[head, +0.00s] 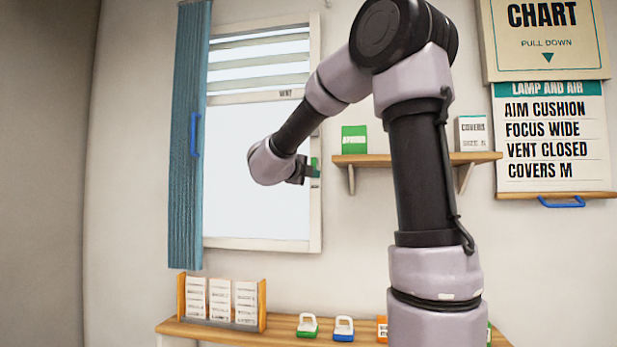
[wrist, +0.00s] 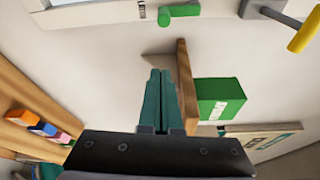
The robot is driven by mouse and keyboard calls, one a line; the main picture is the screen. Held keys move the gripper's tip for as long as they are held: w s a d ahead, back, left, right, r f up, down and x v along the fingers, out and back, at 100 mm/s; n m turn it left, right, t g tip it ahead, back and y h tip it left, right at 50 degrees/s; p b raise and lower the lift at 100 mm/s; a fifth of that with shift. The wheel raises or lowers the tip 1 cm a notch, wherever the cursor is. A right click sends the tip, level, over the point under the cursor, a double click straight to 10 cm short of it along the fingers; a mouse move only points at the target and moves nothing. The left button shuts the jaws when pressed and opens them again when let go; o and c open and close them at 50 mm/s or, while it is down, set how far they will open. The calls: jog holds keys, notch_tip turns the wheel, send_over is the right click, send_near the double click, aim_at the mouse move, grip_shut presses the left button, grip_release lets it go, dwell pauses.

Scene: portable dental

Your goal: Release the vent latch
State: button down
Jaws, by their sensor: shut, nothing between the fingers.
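The vent is the slatted upper part of the window (head: 258,62), with a small VENT label (head: 286,93) under it. In the wrist view, a grey lever with a yellow grip (wrist: 304,32) sticks out at the top right; it may be the vent latch. I cannot make it out in the head view, where my arm crosses that side of the frame. A green handle (wrist: 179,11) sits lower on the window frame. My gripper (wrist: 160,76) is shut and empty, apart from both handles. In the head view it is by the window's right edge (head: 313,173).
A wall shelf (head: 417,159) carries a green box (head: 354,139) and a white covers box (head: 471,133). A blue curtain (head: 188,130) hangs left of the window. A lower shelf (head: 268,339) holds a card rack and small coloured items. A wall chart (head: 550,136) reads "VENT CLOSED".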

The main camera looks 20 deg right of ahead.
dwell(0.3)
jog(key=x, duration=1)
jog(key=shift+w+a+r, duration=0.15)
jog(key=shift+w+a, duration=0.4)
jog(key=shift+a, duration=0.3)
jog(key=shift+w+a+r, duration=0.15)
jog(key=shift+w+a, duration=0.35)
jog(key=shift+a, duration=0.35)
